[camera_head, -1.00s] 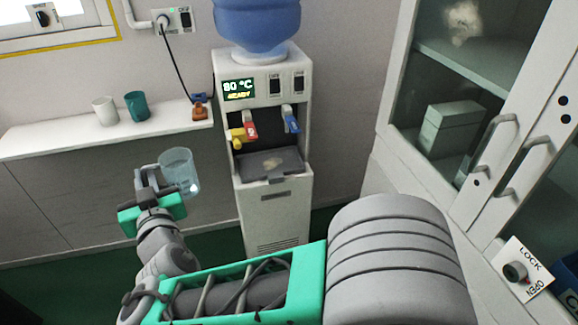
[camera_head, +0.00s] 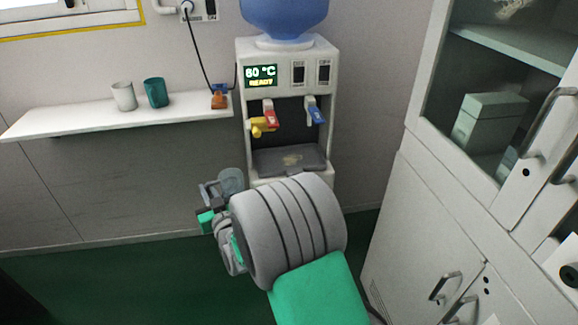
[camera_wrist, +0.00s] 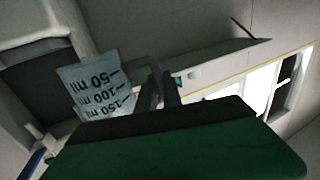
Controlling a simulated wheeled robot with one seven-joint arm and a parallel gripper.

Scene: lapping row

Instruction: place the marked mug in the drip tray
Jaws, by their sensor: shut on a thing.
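The marked mug (camera_wrist: 92,84), clear with printed ml lines, shows in the wrist view with its handle between my fingers. My gripper (camera_wrist: 158,92) is shut on that handle. In the head view the mug (camera_head: 231,180) is partly hidden behind my arm, and my gripper (camera_head: 209,190) is at its left. The grey drip tray (camera_head: 289,161) lies in the dispenser's bay under the taps, with a pale patch on it. In the head view the mug appears left of the tray and lower in the picture. I cannot tell the gap between them.
The water dispenser (camera_head: 287,47) has a yellow-and-red tap (camera_head: 266,118) and a blue tap (camera_head: 315,111). A shelf (camera_head: 60,122) at left bears a white cup (camera_head: 124,96), a teal cup (camera_head: 156,92) and a small orange-brown item (camera_head: 219,100). A cabinet (camera_head: 425,215) stands at right.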

